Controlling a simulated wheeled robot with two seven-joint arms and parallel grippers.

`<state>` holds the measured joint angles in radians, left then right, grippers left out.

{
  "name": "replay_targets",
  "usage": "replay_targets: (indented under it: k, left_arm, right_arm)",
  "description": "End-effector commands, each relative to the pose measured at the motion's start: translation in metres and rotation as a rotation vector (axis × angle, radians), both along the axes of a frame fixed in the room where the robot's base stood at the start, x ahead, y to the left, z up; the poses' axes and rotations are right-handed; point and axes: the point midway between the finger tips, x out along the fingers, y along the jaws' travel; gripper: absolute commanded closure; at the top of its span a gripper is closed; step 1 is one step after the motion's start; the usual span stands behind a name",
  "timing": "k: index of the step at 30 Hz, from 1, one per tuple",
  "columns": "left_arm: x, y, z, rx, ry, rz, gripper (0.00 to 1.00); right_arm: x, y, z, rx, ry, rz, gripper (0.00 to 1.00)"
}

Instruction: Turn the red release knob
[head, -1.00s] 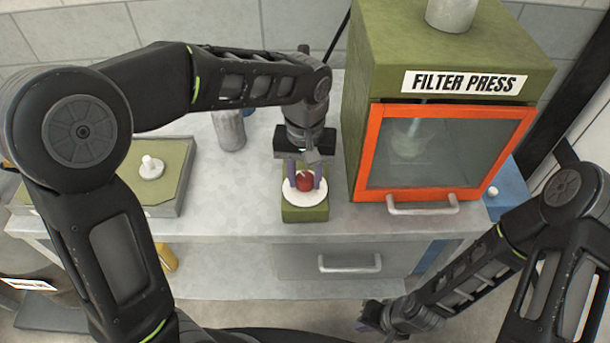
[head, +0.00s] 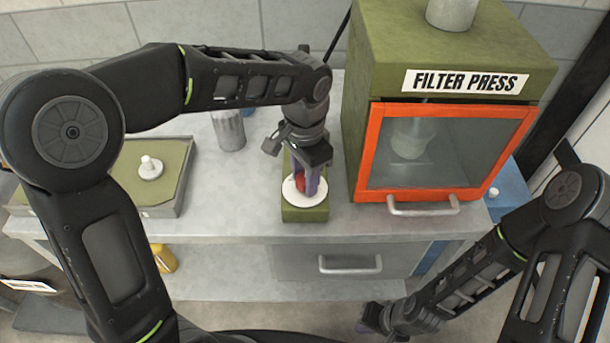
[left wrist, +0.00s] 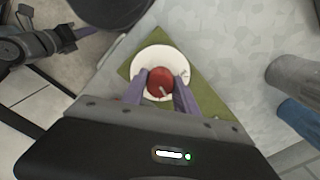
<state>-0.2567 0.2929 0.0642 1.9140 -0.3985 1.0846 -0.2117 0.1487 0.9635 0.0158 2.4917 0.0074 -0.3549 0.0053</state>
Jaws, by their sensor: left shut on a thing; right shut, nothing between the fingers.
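The red release knob (head: 300,182) sits on a white disc (head: 292,194) on top of a green block (head: 305,214) on the bench. My left gripper (head: 308,182) is above it, pointing down, with its purple fingers shut on the knob from both sides. In the left wrist view the knob (left wrist: 160,82) lies between the two fingertips (left wrist: 160,88), with a pale line on its top. The fingers hide part of the knob in the head view. My right gripper (head: 372,322) is low in front of the bench, shut and empty, away from the knob.
The filter press (head: 445,85) with its orange-framed door (head: 374,150) stands right of the knob. A grey metal cylinder (head: 229,130) stands behind left. A green tray (head: 175,175) with a white peg lies at left. A drawer handle (head: 350,265) is below the bench top.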

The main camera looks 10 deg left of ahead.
Motion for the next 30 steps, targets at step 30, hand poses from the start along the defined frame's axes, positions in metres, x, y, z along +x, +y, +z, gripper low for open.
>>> replay_targets:
  k: [30]
  left_arm:
    - [0.0007, 0.0000, 0.0008, 0.000, -0.003, -0.592, 1.00]
  right_arm:
    - [-0.0008, -0.0004, 0.0047, -0.002, 0.003, 0.000, 1.00]
